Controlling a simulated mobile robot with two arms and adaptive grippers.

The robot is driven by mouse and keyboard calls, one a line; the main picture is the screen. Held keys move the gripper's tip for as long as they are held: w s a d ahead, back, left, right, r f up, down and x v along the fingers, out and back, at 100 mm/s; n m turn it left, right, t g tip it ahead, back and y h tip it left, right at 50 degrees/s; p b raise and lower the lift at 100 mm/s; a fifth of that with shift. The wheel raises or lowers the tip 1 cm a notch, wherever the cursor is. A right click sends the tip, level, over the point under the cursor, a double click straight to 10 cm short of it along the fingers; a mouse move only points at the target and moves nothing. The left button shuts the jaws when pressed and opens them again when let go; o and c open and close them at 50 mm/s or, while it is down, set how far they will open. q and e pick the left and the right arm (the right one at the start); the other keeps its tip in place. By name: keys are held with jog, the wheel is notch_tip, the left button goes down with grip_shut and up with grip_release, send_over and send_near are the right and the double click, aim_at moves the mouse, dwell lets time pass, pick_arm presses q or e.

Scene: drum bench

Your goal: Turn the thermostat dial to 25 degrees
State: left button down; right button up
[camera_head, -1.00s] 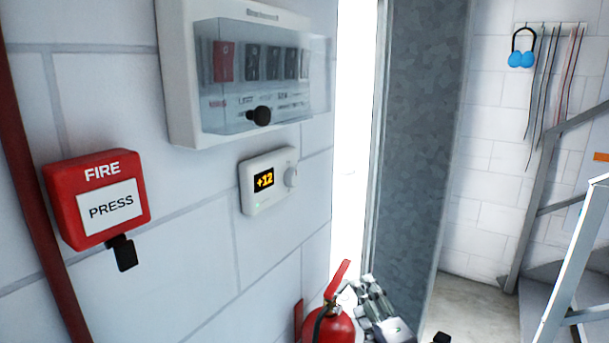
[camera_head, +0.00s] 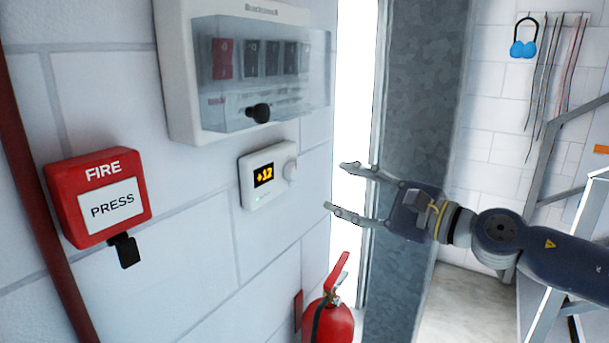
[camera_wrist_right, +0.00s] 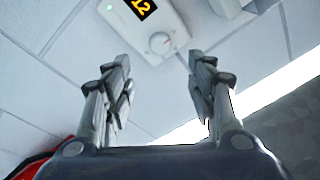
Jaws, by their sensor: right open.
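The white thermostat (camera_head: 262,195) is on the wall in the head view, and its display reads +12. Its round white dial (camera_head: 290,169) is at its right end. In the right wrist view the thermostat (camera_wrist_right: 128,22) is at the top, with the dial (camera_wrist_right: 160,43) facing me beyond and between the fingertips. My right gripper (camera_head: 340,188) is open and empty, to the right of the dial and apart from it. Both its fingers (camera_wrist_right: 158,70) show in the wrist view. My left gripper is not in view.
A breaker box (camera_head: 240,70) with a clear cover and black knob hangs just above the thermostat. A red fire call box (camera_head: 98,197) is at the left. A red extinguisher (camera_head: 332,322) stands below. A grey metal post (camera_head: 415,90) stands behind my right gripper.

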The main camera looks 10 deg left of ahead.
aim_at(296, 173)
jog(key=p+x, duration=0.3)
jog(key=x, duration=0.6)
jog(key=shift+w+a+r, duration=0.15)
jog(key=shift+w+a, duration=0.1)
jog(key=shift+a, duration=0.05)
jog(key=shift+w+a+p, duration=0.25)
jog(key=shift+a+p, duration=0.15)
jog(key=shift+a, duration=0.1)
jog(key=shift+c, duration=0.5)
jog(key=c, duration=1)
